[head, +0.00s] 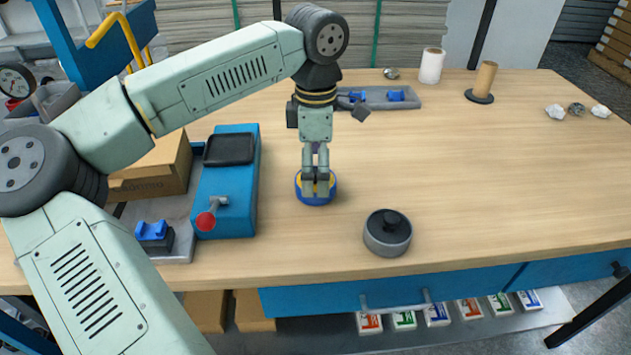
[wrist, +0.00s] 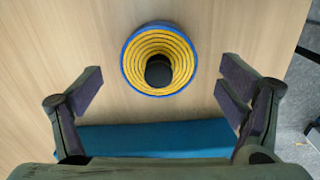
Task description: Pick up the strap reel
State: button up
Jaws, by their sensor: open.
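The strap reel (wrist: 133,74) is a round reel with a blue rim, yellow wound rings and a dark centre. It lies on the wooden bench top, and in the head view the reel (head: 316,199) is partly hidden behind my fingers. My gripper (head: 317,190) points down over it. In the wrist view my gripper (wrist: 160,88) is open, with one finger on each side of the reel and a clear gap on both sides. The reel sits slightly beyond the line of the fingertips, and nothing is held.
A blue machine with a red-knobbed lever (head: 225,190) stands close left of the reel. A grey tray (head: 385,103) lies behind. The right part of the bench (head: 500,170) is mostly clear.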

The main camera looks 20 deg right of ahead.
aim_at(315, 170)
jog(key=shift+w+f, duration=0.1)
jog(key=shift+f, duration=1.75)
jog(key=shift+c, duration=0.6)
jog(key=c, duration=1.3)
jog(key=shift+r, duration=0.2)
